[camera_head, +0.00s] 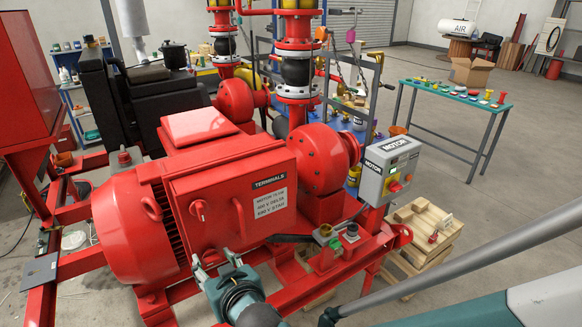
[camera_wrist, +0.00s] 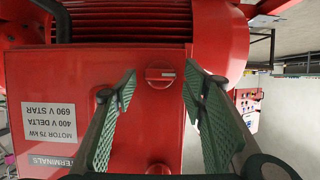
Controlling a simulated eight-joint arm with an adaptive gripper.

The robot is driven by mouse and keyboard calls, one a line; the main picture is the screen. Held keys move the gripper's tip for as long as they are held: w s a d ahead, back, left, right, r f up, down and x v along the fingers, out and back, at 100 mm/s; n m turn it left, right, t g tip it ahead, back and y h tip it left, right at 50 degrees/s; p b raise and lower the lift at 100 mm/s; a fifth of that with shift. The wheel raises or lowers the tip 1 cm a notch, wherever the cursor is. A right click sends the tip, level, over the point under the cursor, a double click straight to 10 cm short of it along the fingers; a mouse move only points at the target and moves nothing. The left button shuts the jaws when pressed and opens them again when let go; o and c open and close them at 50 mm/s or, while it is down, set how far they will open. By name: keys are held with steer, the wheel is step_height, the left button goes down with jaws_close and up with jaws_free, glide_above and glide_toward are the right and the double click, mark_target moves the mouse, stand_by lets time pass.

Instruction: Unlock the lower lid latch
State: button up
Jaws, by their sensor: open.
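The red terminal box (camera_head: 225,185) is on the motor's near side, its lid facing me. The upper lid latch (camera_head: 198,209) is a round red knob; in the wrist view it shows partly at the bottom edge (camera_wrist: 158,169). The lower lid latch (camera_wrist: 160,75) is a round red knob whose bar lies level in the wrist view, with a pale mark at its right end. My gripper (camera_wrist: 161,76) is open and empty, its green ribbed fingers on either side of the lower latch, with visible gaps. In the head view my gripper (camera_head: 216,262) is in front of the lid's lower part. Fingertip contact cannot be told.
The finned red motor (camera_head: 135,225) is beside the box. A grey MOTOR switch box (camera_head: 390,170) with a red and yellow knob stands right of it. Red skid rails (camera_head: 340,265) run below. A wooden pallet (camera_head: 425,235) and a tool table (camera_head: 460,95) are farther right.

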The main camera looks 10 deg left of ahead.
stand_by(0.3)
steer(key=c, duration=0.9)
steer(key=shift+a+n, duration=0.1)
steer(key=shift+n, duration=0.2)
steer(key=shift+s+a+f+n+t+h+b, duration=0.1)
steer(key=shift+n+t+h+b, duration=0.25)
steer(key=shift+n, duration=0.2)
steer(key=shift+s+a+f+n+t+h+b, duration=0.1)
steer(key=shift+n+t+h+b, duration=0.2)
steer(key=shift+n, duration=0.25)
steer(key=shift+s+n+t+h+b, duration=0.1)
steer(key=shift+n+t+h+b, duration=0.35)
steer(key=shift+n+t+b, duration=0.5)
steer(key=shift+n, duration=0.25)
steer(key=o, duration=0.9)
